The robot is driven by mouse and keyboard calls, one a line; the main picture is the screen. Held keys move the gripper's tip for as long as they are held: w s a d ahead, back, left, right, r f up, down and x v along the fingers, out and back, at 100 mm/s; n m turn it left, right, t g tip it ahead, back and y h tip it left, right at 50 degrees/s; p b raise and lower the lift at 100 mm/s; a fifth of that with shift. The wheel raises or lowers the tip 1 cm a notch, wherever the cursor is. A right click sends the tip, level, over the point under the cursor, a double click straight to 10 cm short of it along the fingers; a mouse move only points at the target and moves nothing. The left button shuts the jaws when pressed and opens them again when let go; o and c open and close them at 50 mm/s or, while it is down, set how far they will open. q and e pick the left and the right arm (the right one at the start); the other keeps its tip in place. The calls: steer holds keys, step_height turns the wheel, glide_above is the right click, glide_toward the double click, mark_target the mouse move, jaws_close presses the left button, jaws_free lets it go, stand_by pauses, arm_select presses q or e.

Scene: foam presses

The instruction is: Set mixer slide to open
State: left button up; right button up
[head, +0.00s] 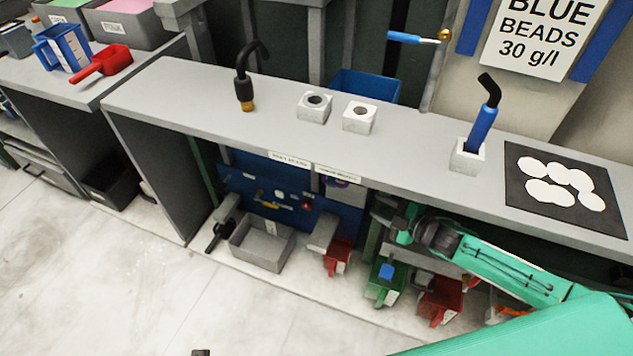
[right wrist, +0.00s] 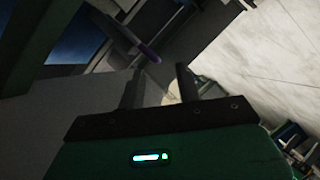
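No part is clearly marked as the mixer slide. A blue-handled rod (head: 405,37) with a brass ball end sticks out at the grey machine at the back; I cannot tell if it is the slide or how it is set. My right gripper (head: 384,214) is at the front edge of the bench, below its top, well apart from that rod. In the right wrist view its two dark fingers (right wrist: 158,88) stand apart with nothing clearly held between them. A purple-tipped rod (right wrist: 149,52) shows beyond them.
The grey bench (head: 190,98) carries a black hooked tool (head: 244,80), two white blocks (head: 314,107), a blue hooked tool (head: 484,118) in a holder and a black mat (head: 520,165) with white shapes. Red and green scoops (head: 383,285) and a grey bin (head: 262,246) sit underneath.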

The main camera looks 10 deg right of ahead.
mark_target(339, 186)
steer(key=shift+n+y, duration=0.7)
steer(key=x, duration=0.4)
steer(key=a+r+x, duration=0.1)
steer(key=x, duration=0.4)
steer(key=r+b+x, duration=0.1)
steer(key=x, duration=0.4)
steer(key=shift+s+a+r, duration=0.2)
steer(key=shift+s+a, duration=0.05)
steer(key=shift+w+a+f, duration=0.15)
steer(key=shift+w+a, duration=0.25)
steer(key=shift+w, duration=0.05)
arm_select(q)
steer(key=r, duration=0.2)
steer(key=w+r, duration=0.1)
steer(key=r, duration=0.1)
steer(key=shift+a, duration=0.25)
arm_select(e)
steer(key=shift+c, duration=0.4)
arm_select(q)
steer(key=shift+s+f, duration=0.1)
arm_select(e)
jaws_close()
steer(key=shift+s, duration=0.1)
